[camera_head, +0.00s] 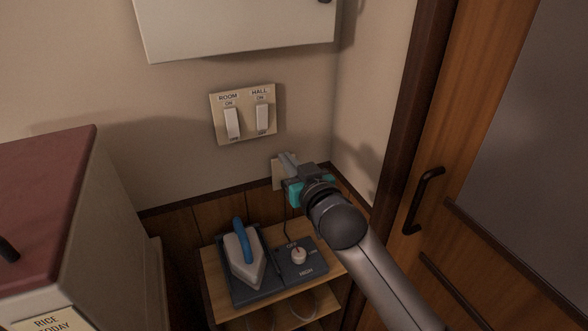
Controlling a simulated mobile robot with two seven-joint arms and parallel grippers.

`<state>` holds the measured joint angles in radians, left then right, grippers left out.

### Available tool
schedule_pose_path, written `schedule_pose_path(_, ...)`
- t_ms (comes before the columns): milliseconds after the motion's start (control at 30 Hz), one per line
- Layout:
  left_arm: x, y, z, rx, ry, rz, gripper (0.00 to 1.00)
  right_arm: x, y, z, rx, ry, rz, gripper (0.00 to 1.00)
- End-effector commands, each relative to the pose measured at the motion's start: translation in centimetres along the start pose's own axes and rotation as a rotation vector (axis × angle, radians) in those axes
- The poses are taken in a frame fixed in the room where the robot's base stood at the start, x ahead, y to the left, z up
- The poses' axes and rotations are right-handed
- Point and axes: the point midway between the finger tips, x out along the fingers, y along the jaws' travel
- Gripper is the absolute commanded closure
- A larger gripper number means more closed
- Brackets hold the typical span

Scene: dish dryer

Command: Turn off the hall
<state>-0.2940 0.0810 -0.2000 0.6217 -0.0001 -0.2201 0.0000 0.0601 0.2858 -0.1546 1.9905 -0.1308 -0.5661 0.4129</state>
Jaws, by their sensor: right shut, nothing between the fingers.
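A cream switch plate (244,136) is on the wall. Its left switch (232,123) is labelled ROOM and its right switch (263,118) is labelled HALL, each with ON above and OFF below. Both white levers look alike; I cannot tell which way either is tipped. My right gripper (287,159) is shut and empty, with its fingers pointing up and away, below and slightly right of the HALL switch in the picture. It appears apart from the switch plate. My left gripper is not in view.
A small wall plate (277,177) is partly hidden behind my right gripper. Below stand an iron (243,262) and a dial box (304,272) on a wooden shelf (278,303). A white cabinet (235,28) hangs above; a wooden door (440,140) is at right.

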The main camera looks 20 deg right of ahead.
Motion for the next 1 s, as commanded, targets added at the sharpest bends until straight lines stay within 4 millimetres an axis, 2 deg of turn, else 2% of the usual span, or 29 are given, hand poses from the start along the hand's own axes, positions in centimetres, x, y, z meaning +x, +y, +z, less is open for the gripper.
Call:
schedule_pose_path(100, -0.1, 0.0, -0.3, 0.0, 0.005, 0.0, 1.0, -1.4, 0.0, 0.4, 0.001, -0.001, -0.001, 1.0)
schedule_pose_path(300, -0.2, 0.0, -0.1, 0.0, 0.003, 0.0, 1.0, -2.6, 0.0, 0.6, 0.0, 0.001, 0.0, 1.0)
schedule_pose_path(867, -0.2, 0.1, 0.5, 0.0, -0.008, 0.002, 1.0, -2.7, 0.0, 0.8, 0.0, -0.001, 0.0, 1.0)
schedule_pose_path(967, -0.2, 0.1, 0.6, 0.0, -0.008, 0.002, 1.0, -2.5, 0.1, 2.4, -0.003, -0.032, 0.003, 1.0)
schedule_pose_path(1000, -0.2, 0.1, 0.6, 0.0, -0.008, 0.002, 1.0, -2.3, 0.2, 3.7, -0.005, -0.059, 0.005, 1.0)
